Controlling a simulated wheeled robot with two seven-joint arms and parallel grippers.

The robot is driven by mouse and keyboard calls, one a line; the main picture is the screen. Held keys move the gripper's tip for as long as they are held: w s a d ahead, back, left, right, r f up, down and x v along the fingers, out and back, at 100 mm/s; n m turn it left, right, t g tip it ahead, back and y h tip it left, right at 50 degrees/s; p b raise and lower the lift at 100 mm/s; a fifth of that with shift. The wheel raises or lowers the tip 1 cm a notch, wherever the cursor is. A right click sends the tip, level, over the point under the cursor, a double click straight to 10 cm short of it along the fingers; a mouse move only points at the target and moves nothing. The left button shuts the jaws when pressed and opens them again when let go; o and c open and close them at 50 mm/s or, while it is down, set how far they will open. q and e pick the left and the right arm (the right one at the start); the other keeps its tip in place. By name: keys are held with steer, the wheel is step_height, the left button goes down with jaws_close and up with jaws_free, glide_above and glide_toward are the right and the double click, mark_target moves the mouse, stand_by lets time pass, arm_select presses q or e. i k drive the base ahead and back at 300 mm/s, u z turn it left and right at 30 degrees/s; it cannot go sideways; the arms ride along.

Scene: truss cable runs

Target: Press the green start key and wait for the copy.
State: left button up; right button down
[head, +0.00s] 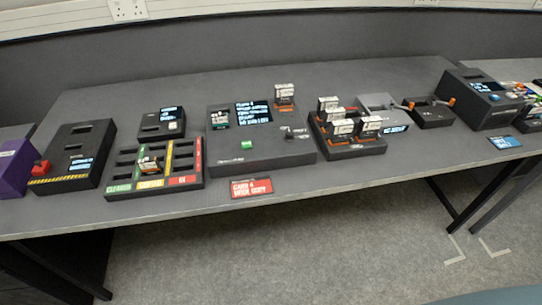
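The green start key (247,144) is a small bright green block on the sloped top of a dark copy station (285,160) near the middle of the table. A lit screen (254,112) above the key shows several lines of white text, too small to read surely. A card stands upright at the station's top right (284,93), and another card-like piece sits at its left (220,118). Neither of my grippers is in view, and nothing touches the key.
A sorting tray (113,192) with coloured strips is left of the station. A dark rack (350,153) of several upright cards is to its right. A red sign (251,187) lies at the table's front edge. More dark devices stand at both ends.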

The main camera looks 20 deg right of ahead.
mark_target(246, 145)
steer(key=z, duration=0.45)
steer(key=k, duration=1.05)
steer(key=u, duration=0.05)
steer(key=i, duration=0.4)
steer(key=u, duration=1.05)
steer(key=i, duration=1.1)
steer(key=z, duration=0.65)
steer(key=i, duration=0.85)
steer(key=z, duration=0.9)
